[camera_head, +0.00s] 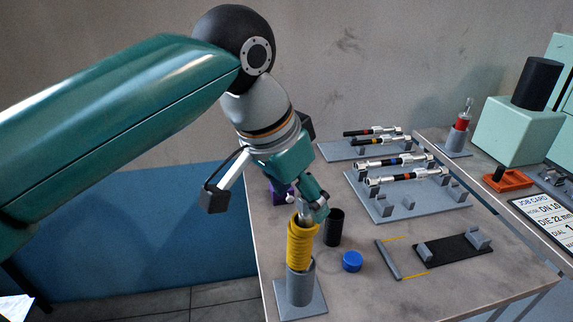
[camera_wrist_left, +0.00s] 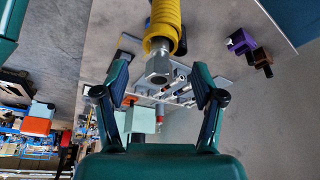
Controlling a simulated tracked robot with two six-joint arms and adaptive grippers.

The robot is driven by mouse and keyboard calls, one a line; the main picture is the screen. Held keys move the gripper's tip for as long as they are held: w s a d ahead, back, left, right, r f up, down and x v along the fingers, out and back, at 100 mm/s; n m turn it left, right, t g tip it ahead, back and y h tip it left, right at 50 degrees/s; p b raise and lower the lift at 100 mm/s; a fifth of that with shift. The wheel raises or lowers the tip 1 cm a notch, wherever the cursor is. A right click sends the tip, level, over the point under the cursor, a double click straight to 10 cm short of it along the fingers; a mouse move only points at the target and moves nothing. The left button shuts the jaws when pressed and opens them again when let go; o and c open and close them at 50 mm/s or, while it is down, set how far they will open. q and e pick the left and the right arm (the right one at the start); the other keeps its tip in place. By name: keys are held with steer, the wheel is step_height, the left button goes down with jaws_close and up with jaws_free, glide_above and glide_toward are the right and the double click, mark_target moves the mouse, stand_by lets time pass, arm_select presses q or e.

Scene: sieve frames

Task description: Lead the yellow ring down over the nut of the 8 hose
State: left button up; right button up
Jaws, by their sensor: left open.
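A yellow ridged piece (camera_head: 301,247), a coil or stacked rings, is around the upright hose in a grey holder (camera_head: 300,287) at the table's front left. It also shows at the top of the left wrist view (camera_wrist_left: 166,28). A silver nut (camera_wrist_left: 159,68) sits at the hose end, clear of the yellow in that view; a small part shows above the yellow in the head view. My left gripper (camera_head: 267,206) is open, its fingers apart at the hose top. In the left wrist view the gripper (camera_wrist_left: 160,66) has the nut between its fingers, with gaps both sides. My right gripper is not in view.
A black cup (camera_head: 334,228) and a blue cap (camera_head: 352,261) stand right of the holder. Behind are grey racks (camera_head: 408,203) with several hoses. A purple block (camera_head: 279,190) is behind my gripper. A black plate (camera_head: 455,249) lies at the right.

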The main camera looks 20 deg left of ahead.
arm_select(q)
steer(key=v, duration=1.1)
stand_by(0.6)
